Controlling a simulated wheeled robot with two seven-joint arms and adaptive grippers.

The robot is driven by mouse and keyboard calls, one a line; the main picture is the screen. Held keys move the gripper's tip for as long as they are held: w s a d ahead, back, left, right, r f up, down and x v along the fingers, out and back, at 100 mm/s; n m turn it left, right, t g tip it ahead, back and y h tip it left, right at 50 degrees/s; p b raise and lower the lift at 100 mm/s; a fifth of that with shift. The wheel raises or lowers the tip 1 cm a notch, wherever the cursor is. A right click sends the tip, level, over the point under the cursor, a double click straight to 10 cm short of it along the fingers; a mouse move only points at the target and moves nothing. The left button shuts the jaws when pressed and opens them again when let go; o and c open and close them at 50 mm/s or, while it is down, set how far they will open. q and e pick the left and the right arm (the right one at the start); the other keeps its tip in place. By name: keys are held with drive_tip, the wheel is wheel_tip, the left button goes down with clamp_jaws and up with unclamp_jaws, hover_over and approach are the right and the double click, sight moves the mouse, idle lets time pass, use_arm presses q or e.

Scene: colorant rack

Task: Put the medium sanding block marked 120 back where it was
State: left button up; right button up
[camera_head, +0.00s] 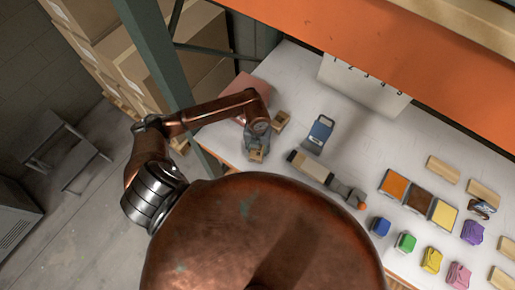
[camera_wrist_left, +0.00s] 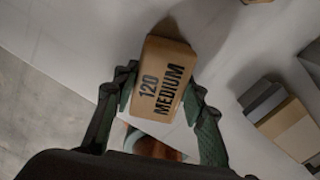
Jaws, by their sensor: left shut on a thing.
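The medium sanding block is a tan block marked 120 MEDIUM in the left wrist view (camera_wrist_left: 162,80). My left gripper (camera_wrist_left: 158,88) is shut on it, one finger along each side, with the printed face toward the camera. In the head view my left gripper (camera_head: 257,146) is over the left end of the white table, and the block (camera_head: 257,156) shows small at its fingertips. I cannot tell whether the block touches the table. My right gripper is not in view.
Another tan block (camera_head: 282,119) lies close to the left gripper. A blue-topped item (camera_head: 320,131) and a row of beige and grey pieces (camera_head: 311,166) are to its right. Coloured pads (camera_head: 393,184) and several small coloured pieces stand farther right. A green post (camera_head: 159,50) rises at the left.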

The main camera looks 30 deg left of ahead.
use_arm(q)
drive_tip(key=o, duration=1.1)
drive_tip(key=shift+o, duration=0.2)
drive_tip(key=shift+r, duration=0.2)
wheel_tip(320, 180, up, 10)
drive_tip(key=shift+r+b, duration=0.2)
drive_tip(key=shift+b, duration=0.6)
drive_tip(key=shift+r, duration=0.7)
